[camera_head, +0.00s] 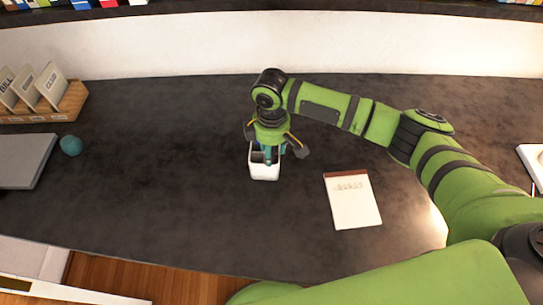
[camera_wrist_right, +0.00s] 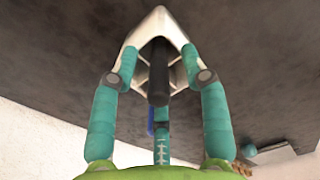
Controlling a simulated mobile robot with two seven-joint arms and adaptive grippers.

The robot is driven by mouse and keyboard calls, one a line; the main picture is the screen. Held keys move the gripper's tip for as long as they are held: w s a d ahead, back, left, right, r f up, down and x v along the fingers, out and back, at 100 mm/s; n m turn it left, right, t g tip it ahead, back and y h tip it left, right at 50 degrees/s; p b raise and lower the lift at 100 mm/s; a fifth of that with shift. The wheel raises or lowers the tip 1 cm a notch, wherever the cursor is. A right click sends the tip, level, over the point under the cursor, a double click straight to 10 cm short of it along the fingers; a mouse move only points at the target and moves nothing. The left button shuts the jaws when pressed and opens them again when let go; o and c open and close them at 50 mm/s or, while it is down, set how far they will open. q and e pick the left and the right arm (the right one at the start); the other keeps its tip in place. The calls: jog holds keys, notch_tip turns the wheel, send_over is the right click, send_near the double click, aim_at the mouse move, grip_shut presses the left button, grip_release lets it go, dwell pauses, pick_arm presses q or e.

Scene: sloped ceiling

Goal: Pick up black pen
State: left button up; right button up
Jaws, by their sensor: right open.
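A white divided holder (camera_head: 264,173) stands on the dark desk under my right gripper (camera_head: 271,151). In the right wrist view the holder (camera_wrist_right: 163,22) lies just beyond the fingertips. The black pen (camera_wrist_right: 158,75) sticks up out of it, between the two teal fingers of the open right gripper (camera_wrist_right: 158,66), with a gap on each side. In the head view the gripper hides the pen. My left gripper is not in view.
A blue item (camera_wrist_right: 150,122) and a teal ruler-like strip (camera_wrist_right: 161,150) show beside the pen. A notepad (camera_head: 353,203) lies right of the holder. A teal ball (camera_head: 71,145), a grey slab (camera_head: 24,160) and a wooden card rack (camera_head: 66,102) are at the left. The desk between is clear.

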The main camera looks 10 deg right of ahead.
jog(key=c, duration=0.9)
jog(key=shift+r, duration=0.55)
notch_tip(320, 180, up, 9)
jog(key=shift+b, duration=1.2)
